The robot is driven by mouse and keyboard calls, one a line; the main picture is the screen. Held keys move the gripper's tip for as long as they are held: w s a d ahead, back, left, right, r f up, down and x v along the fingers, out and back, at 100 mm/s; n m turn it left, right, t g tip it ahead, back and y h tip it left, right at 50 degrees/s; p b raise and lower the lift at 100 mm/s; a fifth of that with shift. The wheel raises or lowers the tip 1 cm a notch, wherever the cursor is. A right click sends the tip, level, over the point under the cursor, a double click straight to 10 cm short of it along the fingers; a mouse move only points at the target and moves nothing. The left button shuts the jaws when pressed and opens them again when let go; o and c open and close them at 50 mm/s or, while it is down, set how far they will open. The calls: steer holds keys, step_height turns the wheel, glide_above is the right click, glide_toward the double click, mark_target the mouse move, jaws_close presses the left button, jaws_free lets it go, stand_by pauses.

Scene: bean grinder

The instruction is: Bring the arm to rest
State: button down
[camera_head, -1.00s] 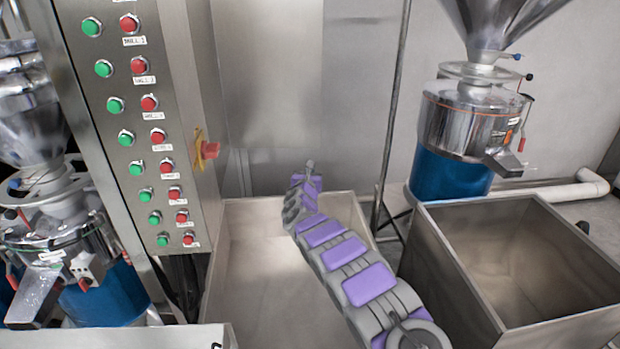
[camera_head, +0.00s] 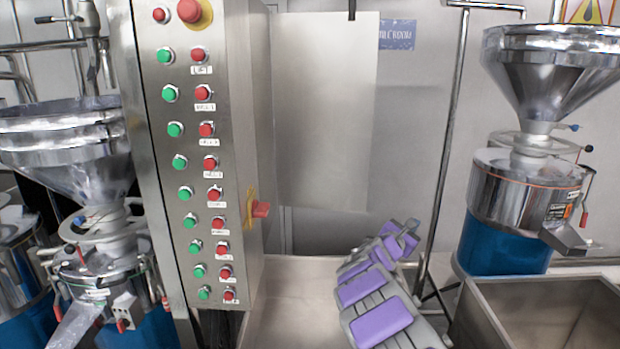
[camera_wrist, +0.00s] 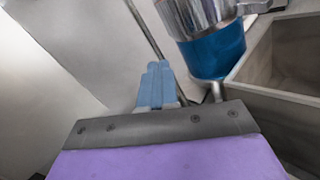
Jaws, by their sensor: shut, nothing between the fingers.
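My arm reaches forward from the lower right of the head view, with purple pads on grey links. Its far end, with my gripper (camera_head: 411,229), is small and foreshortened there, above the steel bin area beside the control panel. In the wrist view my gripper (camera_wrist: 157,68) shows as blue-grey fingers close together beyond a purple and dark grey link. The fingers are shut and hold nothing. Nothing is seen touching them.
A control panel (camera_head: 190,130) with green and red buttons stands left of centre. Grinders with steel hoppers (camera_head: 545,75) (camera_head: 65,150) stand on both sides. Open steel bins (camera_head: 300,285) (camera_head: 490,315) lie low in front. A thin upright pole (camera_head: 447,130) stands behind the arm.

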steer(key=s+d+r+m+g+h, duration=0.1)
steer(key=s+d+r+m+g, duration=0.3)
steer(key=s, duration=0.4)
steer(key=s+d+r+m+g+h, duration=0.25)
steer(key=s+d+m, duration=0.3)
steer(key=s, duration=0.35)
steer(key=s+m+g+y, duration=0.3)
steer(key=s+m+g, duration=0.25)
steer(key=s, duration=0.75)
steer(key=s+a+f+m+g+y, duration=0.1)
steer(key=s+a+f+m+y, duration=0.2)
steer(key=s, duration=0.4)
steer(key=s+a+f+m+g+y, duration=0.1)
steer(key=s+a+f+m+y, duration=0.2)
steer(key=s, duration=0.5)
steer(key=s+a+f+m+y, duration=0.1)
steer(key=s+a+f+y, duration=0.2)
steer(key=s+a, duration=0.5)
steer(key=s+a+f+m+y, duration=0.1)
steer(key=s+a+f+y, duration=0.3)
steer(key=s+a, duration=0.5)
steer(key=a+f, duration=0.1)
steer(key=a, duration=0.2)
steer(key=shift+a+f+m+g, duration=0.2)
steer(key=shift+f+m+g, duration=0.1)
steer(key=shift+g, duration=0.1)
